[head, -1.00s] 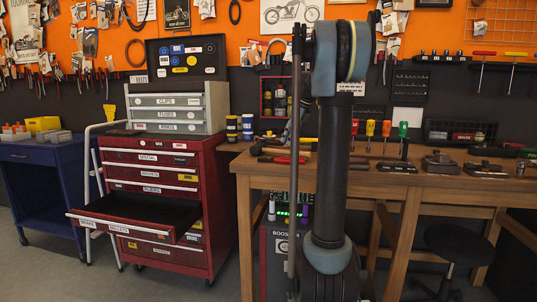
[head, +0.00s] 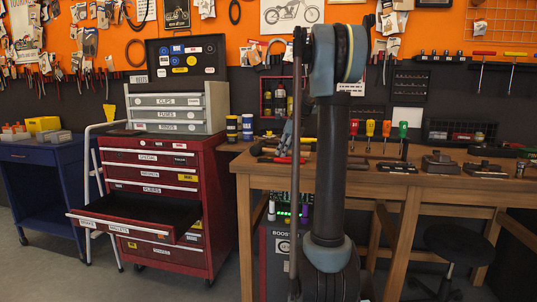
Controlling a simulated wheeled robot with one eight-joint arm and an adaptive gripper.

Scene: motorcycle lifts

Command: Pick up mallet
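My arm (head: 329,165) stands upright in the middle of the head view and covers part of the workbench (head: 262,172). A blue-grey part, which looks like the end of my arm with my gripper (head: 285,140), shows just left of the arm, over the left part of the bench. Its fingers are too small and too hidden to tell whether they are open or shut. Several hand tools lie there, including a dark-handled one (head: 262,148) and a red-handled one (head: 281,160). I cannot tell for sure which of them is the mallet.
A red tool cabinet (head: 222,190) stands left of the bench with one drawer (head: 100,219) pulled out. A blue cart (head: 40,155) is at far left. Upright screwdrivers (head: 386,130) and metal parts (head: 438,160) occupy the bench's right side. A black stool (head: 458,240) stands below.

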